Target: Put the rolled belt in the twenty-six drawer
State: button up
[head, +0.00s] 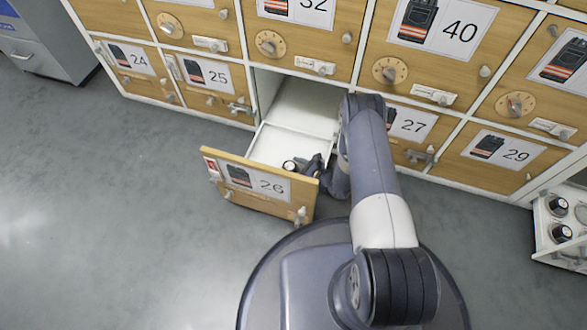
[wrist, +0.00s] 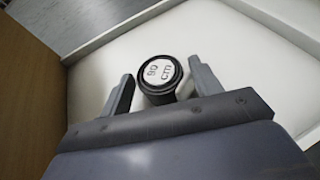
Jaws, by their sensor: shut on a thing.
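The twenty-six drawer (head: 262,186) is pulled open from the cabinet, with its white interior bare apart from what my gripper holds. The rolled belt (wrist: 160,78) is a black roll with a white "90 cm" label on top. It also shows small in the head view (head: 289,166), inside the drawer near its front. My gripper (wrist: 158,88) is shut on the belt, one finger on each side, and reaches down into the drawer (head: 306,166). I cannot tell whether the belt touches the drawer floor.
Closed drawers 25 (head: 214,85), 27 (head: 410,124) and 29 (head: 503,158) have knobs and handles that stick out. A white open tray (head: 540,228) with several round rolls stands at the right edge. The grey floor (head: 110,220) at left is clear.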

jog(key=shift+f, duration=0.15)
jog(key=o, duration=1)
jog(key=shift+o, duration=0.2)
jog(key=p+v, duration=0.4)
jog(key=v, duration=0.8)
jog(key=shift+r, duration=0.25)
